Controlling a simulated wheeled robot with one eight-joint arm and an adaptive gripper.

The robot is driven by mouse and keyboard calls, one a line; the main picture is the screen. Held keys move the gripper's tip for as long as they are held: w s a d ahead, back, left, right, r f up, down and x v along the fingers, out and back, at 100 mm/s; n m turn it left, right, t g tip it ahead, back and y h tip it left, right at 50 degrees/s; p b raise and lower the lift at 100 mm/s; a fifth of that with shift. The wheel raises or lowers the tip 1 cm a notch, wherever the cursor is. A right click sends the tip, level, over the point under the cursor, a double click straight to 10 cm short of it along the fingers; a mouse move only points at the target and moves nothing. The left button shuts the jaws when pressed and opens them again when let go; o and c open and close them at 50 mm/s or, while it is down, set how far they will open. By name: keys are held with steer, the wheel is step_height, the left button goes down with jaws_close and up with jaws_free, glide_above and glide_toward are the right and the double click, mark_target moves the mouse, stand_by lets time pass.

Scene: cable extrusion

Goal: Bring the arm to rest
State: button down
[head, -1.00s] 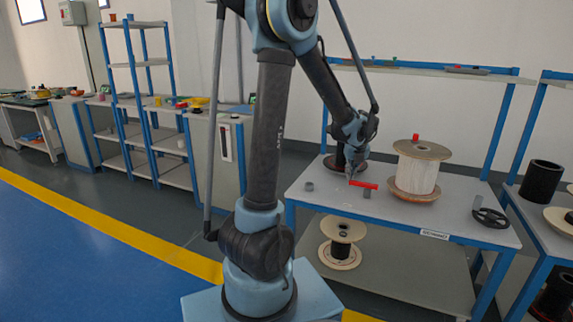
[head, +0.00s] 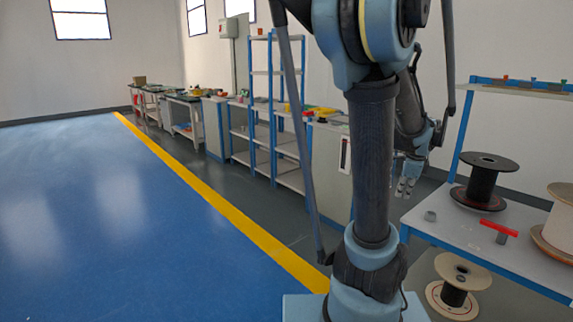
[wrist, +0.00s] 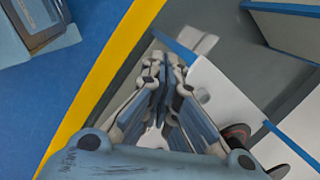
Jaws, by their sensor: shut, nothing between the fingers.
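My gripper (head: 405,192) hangs shut and empty in the head view, to the left of the blue-framed table (head: 462,228) and clear of its top. In the wrist view my gripper (wrist: 164,68) has its fingers together with nothing between them. Beyond them are grey floor and parts of blue-edged furniture. My arm stands in the middle of the head view, bent at the top with its forearm hanging down behind the upright link.
A spool (head: 457,280) sits on the lower shelf. Shelves (head: 275,125) line the wall. The blue floor (head: 130,220) is clear.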

steer(key=s+a+f+n, duration=0.3)
steer(key=s+a+n, duration=0.4)
steer(key=a+n, duration=0.3)
steer(key=s+a+f+n+g, duration=0.1)
steer(key=s+a+f+n, duration=0.2)
steer(key=s+a+n, duration=0.5)
steer(key=a+n, duration=0.3)
steer(key=n, duration=0.2)
steer(key=shift+s+a+f, duration=0.2)
steer(key=shift+s, duration=0.05)
